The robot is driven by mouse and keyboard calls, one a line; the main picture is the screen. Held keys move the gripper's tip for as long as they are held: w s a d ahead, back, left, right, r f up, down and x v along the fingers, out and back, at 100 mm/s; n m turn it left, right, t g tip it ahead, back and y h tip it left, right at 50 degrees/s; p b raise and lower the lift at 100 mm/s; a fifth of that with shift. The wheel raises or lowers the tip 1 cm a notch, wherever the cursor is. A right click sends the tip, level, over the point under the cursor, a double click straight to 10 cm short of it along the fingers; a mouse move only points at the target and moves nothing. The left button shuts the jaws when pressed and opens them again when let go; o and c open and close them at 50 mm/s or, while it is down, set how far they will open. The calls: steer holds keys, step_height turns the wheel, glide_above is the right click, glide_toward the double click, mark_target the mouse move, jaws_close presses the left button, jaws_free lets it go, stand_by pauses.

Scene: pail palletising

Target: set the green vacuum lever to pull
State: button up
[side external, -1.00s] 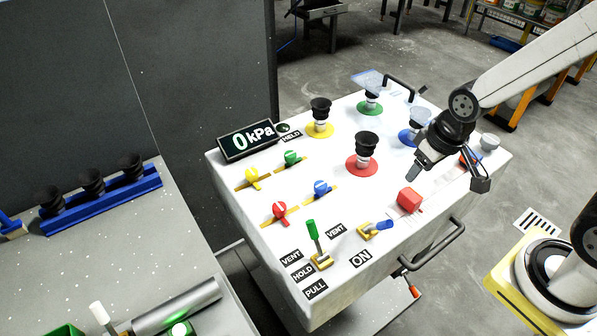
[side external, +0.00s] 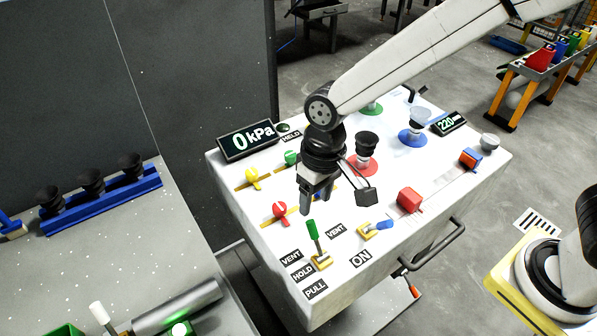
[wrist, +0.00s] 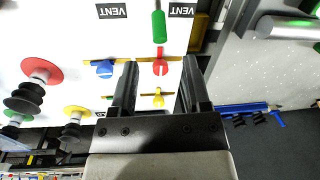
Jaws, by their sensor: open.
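The green vacuum lever (side external: 312,231) stands on a yellow base near the front corner of the white console (side external: 325,285). Its handle leans slightly towards the back, away from the PULL label (side external: 315,289). VENT (side external: 291,257) and HOLD (side external: 302,271) labels lie beside it. My gripper (side external: 315,203) is open and empty, above the console and just behind the lever, apart from it. In the wrist view the green handle (wrist: 159,25) is beyond my open fingertips (wrist: 159,72), roughly centred between them. The lever's base is out of that view.
A blue-handled lever (side external: 382,225) by an ON label and a red block (side external: 409,199) stand right of the green lever. A red knob (wrist: 160,68) shows between my fingers. The display (side external: 248,140) reads 0 kPa. Suction cups stand farther back.

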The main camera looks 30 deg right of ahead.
mark_target(312, 220)
steer(key=shift+a+f, duration=0.2)
steer(key=shift+f, duration=1.75)
steer(key=shift+a+f, duration=0.2)
steer(key=shift+f, duration=1.75)
jaws_close()
